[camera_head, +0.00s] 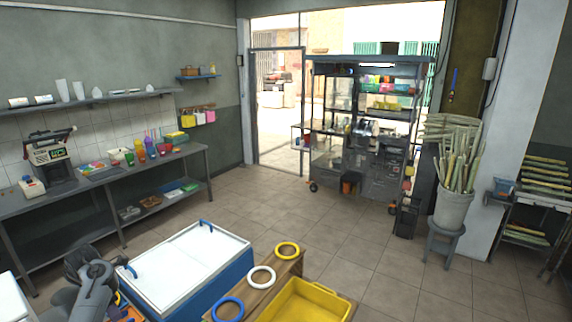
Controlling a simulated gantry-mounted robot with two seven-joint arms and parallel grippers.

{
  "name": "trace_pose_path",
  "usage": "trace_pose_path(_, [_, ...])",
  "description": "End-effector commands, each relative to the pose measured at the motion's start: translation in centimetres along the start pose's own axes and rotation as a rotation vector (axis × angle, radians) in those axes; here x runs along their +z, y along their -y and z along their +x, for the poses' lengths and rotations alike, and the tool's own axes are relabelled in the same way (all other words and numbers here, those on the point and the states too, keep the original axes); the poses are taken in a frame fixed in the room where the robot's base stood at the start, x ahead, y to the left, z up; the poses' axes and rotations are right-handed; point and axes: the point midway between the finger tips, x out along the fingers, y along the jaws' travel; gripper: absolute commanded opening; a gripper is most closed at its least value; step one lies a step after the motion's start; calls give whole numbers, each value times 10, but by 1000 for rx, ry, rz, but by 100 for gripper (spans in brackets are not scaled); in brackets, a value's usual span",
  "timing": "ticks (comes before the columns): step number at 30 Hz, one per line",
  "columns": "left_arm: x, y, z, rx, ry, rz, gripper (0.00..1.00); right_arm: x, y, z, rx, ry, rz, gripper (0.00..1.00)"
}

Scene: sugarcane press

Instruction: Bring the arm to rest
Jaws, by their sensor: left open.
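My left arm (88,285), grey and dark, comes in at the lower left corner. It is bent beside the left end of a blue chest with a white lid (190,262). My left gripper (127,310) is low at the bottom edge, partly hidden by the arm and cut off by the frame. It is open, and I see nothing held in it. My right gripper is not in view.
A wooden bench with blue, white and yellow rings (262,275) and a yellow tray (305,302) stands right of the chest. A metal counter (130,165) lines the left wall. A cart (365,130) stands by the doorway. The tiled floor (385,245) is clear at centre right.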

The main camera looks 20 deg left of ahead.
Motion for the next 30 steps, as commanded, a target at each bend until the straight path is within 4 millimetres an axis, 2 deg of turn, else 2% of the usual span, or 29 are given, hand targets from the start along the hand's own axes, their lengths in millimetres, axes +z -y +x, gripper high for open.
trace_pose_path(1, [3,-3,-14,82,-41,55,44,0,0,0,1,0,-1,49])
trace_pose_path(3, [11,-1,-28,173,-86,129,44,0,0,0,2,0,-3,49])
trace_pose_path(6, [23,9,-41,276,-141,231,44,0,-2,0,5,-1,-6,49])
trace_pose_path(12, [48,44,-48,423,-228,436,44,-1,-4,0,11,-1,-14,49])
trace_pose_path(14, [51,43,-50,431,-259,536,44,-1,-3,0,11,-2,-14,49])
trace_pose_path(23, [67,33,-52,410,-490,1247,44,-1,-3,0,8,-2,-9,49])
trace_pose_path(30, [90,30,-51,316,-748,1982,44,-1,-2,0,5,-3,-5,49])
